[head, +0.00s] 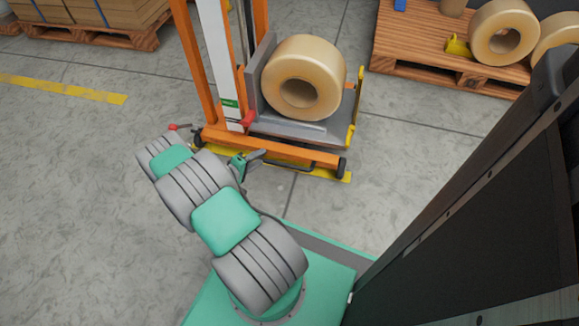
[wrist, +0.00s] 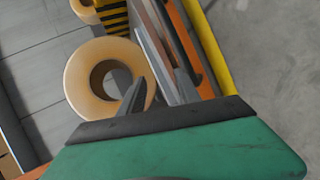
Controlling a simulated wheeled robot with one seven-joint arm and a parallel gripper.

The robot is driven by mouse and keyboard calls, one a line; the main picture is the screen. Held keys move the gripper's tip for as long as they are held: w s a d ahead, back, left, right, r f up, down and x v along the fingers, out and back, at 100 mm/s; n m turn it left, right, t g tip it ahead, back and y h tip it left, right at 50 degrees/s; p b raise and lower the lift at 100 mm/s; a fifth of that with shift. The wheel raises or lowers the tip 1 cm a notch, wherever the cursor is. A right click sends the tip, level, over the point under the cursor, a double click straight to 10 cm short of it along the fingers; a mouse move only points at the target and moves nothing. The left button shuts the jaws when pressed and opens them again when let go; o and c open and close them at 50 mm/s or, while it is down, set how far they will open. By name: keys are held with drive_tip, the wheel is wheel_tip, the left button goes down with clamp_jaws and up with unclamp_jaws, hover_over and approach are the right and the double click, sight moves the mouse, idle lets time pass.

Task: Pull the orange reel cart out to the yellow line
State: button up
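The orange reel cart (head: 207,70) stands upright in the upper middle of the head view, with a tan reel (head: 335,75) on its grey platform. Its orange base bar and dark wheels face me. A yellow strip (head: 335,176) runs along the floor by its near edge, partly hidden by the cart. My gripper (head: 256,156) is just in front of the base bar; contact cannot be told. In the wrist view, the fingers of my gripper (wrist: 160,90) are apart, with no object clearly held between them. The reel (wrist: 88,68) also shows there, left of the fingers.
Another yellow floor line (head: 65,88) lies at the left. A pallet (head: 430,50) with more reels stands at the upper right, and a pallet with boxes (head: 90,32) at the upper left. A dark panel (head: 480,220) fills the right. The left floor is clear.

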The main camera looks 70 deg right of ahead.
drive_tip(key=s+d+f+n+h, duration=0.1)
drive_tip(key=s+f+n+h, duration=0.1)
drive_tip(key=s+f, duration=0.5)
drive_tip(key=r+b+x, duration=0.1)
drive_tip(key=b+x, duration=0.2)
drive_tip(key=x, duration=0.4)
drive_tip(key=shift+s+d+r, duration=0.15)
drive_tip(key=shift+s+d, duration=0.1)
drive_tip(key=shift+s, duration=0.05)
clamp_jaws()
idle(0.6)
